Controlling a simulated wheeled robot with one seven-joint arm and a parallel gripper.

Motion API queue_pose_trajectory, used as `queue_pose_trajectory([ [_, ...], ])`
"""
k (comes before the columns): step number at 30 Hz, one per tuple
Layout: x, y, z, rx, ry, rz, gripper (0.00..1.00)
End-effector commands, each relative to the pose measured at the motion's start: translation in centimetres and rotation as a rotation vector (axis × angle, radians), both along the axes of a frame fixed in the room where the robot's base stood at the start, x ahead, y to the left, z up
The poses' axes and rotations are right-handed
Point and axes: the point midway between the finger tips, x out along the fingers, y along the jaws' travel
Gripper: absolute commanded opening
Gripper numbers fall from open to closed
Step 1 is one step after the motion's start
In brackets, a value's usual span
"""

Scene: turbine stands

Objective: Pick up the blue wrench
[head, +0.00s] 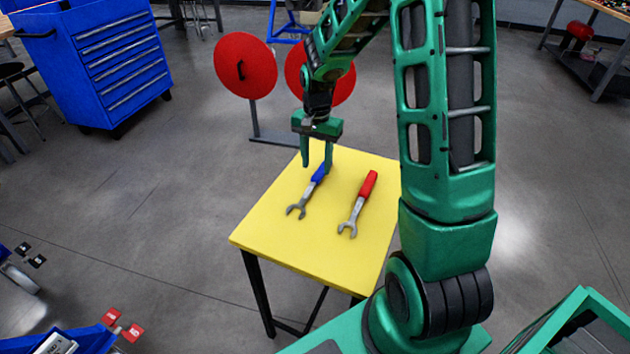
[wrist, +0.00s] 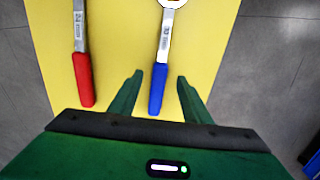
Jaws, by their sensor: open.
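The blue wrench (head: 308,189) lies on the yellow table in the head view, with its blue handle at the far end and its grey open jaw toward the near left. My gripper (head: 317,165) is open above the blue handle. In the wrist view the blue handle (wrist: 158,90) lies between my two fingertips (wrist: 159,77), with space on both sides. The height of the fingers above the handle is hard to tell.
A red-handled wrench (head: 358,203) lies to the right on the yellow table (head: 280,240). Its red handle (wrist: 83,80) is left of my fingers in the wrist view. Two red discs (head: 245,66) stand behind the table. A blue drawer cabinet (head: 100,60) is at the back left.

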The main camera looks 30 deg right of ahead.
Motion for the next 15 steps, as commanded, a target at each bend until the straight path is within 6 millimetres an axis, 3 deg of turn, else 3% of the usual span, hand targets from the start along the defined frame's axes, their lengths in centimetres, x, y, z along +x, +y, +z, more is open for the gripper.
queue_pose_trajectory([
  [9,0.2,-0.2,-4.1,0.000,0.003,0.001,0.44],
  [15,0.3,-0.2,-5.0,0.000,0.000,0.001,0.44],
])
